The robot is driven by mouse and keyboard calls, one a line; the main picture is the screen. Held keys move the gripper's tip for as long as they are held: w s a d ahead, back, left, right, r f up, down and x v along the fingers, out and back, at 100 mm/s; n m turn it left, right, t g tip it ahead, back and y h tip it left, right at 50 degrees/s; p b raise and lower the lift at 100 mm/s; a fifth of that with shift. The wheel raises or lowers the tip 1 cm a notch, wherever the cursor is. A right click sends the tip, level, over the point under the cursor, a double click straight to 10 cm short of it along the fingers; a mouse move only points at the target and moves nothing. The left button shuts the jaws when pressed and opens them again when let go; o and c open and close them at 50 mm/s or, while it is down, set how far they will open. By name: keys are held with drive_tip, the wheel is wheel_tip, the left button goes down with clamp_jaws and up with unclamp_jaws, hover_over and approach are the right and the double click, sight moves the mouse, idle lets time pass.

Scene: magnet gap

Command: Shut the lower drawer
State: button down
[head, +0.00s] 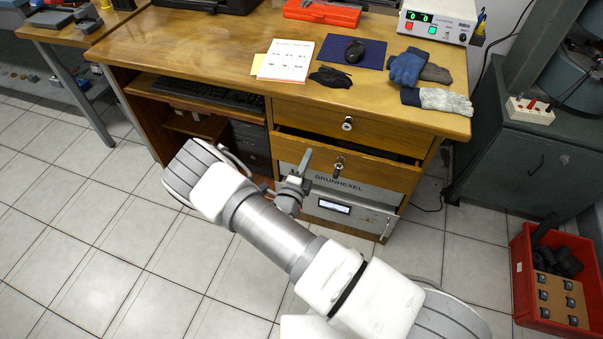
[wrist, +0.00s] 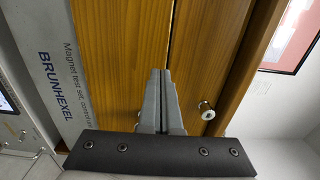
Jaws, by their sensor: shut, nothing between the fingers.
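The lower drawer (head: 375,172) of the wooden desk stands partly out, with a dark opening above its front edge. Its round metal knob (head: 339,163) shows just right of my gripper. The upper drawer (head: 385,137) above it looks flush. My gripper (head: 308,152) is shut and empty, its fingers at the left half of the lower drawer's front. In the wrist view, the shut fingers (wrist: 160,72) point at the lower drawer front (wrist: 115,50), near the seam with the upper drawer (wrist: 212,50). I cannot tell whether the tips touch the wood.
A grey BRUNHEXEL unit (head: 352,190) sits below the lower drawer. Gloves (head: 437,100), a mouse mat (head: 333,50) and papers (head: 287,60) lie on the desktop. A red crate (head: 523,285) stands on the floor at right. Tiled floor in front is clear.

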sight(312, 146)
drive_tip(key=shift+x, duration=0.85)
drive_tip(key=b+x, duration=0.1)
drive_tip(key=x, duration=0.3)
drive_tip(key=shift+w+d, duration=0.1)
drive_tip(key=shift+w, duration=0.15)
drive_tip(key=shift+w+r, duration=0.1)
drive_tip(key=shift+r, duration=0.05)
drive_tip(key=shift+s, duration=0.4)
drive_tip(key=p+v, duration=0.3)
drive_tip(key=v, duration=1)
drive_tip(key=shift+s+p, duration=0.35)
